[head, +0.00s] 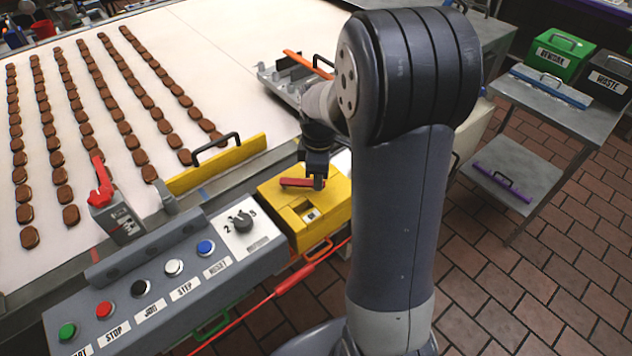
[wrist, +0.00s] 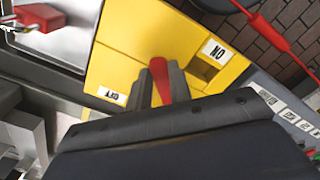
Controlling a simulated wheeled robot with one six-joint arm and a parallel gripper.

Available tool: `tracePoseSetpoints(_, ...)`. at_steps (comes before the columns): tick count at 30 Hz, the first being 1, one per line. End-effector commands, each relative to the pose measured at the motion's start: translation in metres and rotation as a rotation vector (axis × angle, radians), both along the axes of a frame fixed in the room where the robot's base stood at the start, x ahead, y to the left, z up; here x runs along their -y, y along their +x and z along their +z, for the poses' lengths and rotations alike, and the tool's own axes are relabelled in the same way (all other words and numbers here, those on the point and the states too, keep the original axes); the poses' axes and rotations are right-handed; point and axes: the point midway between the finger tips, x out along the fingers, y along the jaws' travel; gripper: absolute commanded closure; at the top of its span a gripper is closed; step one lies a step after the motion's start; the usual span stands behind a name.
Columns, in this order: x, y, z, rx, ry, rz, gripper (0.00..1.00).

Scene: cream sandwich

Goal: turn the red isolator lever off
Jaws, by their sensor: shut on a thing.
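The red isolator lever (head: 296,183) lies across the top of a yellow box (head: 337,206) in the head view. In the wrist view the lever (wrist: 158,69) runs down between my fingers, on the yellow box (wrist: 125,50). My gripper (head: 318,183) points down at the lever's right end and is shut on it. The two grey fingertips also show in the wrist view (wrist: 161,88), one on each side of the lever. An ON label (wrist: 213,48) sits right of the lever; a second label (wrist: 111,95), apparently OFF, sits left. My fingers hide part of the lever.
A grey control panel (head: 75,297) with several buttons and a dial (head: 241,222) stands left of the box. A red-handled grey unit (head: 118,222) and a yellow bar (head: 215,165) stand by the conveyor. A red cord (head: 245,315) runs in front of the box.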

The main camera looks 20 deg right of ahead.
Motion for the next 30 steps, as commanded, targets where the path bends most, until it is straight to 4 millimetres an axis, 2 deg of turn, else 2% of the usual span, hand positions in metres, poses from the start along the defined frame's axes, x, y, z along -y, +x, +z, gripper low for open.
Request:
tracePoseSetpoints(18, 0.008, 0.047, 0.001, 0.004, 0.000, 0.557, 1.00)
tracePoseSetpoints(30, 0.005, 0.062, 0.001, 0.003, -0.001, 0.756, 1.00)
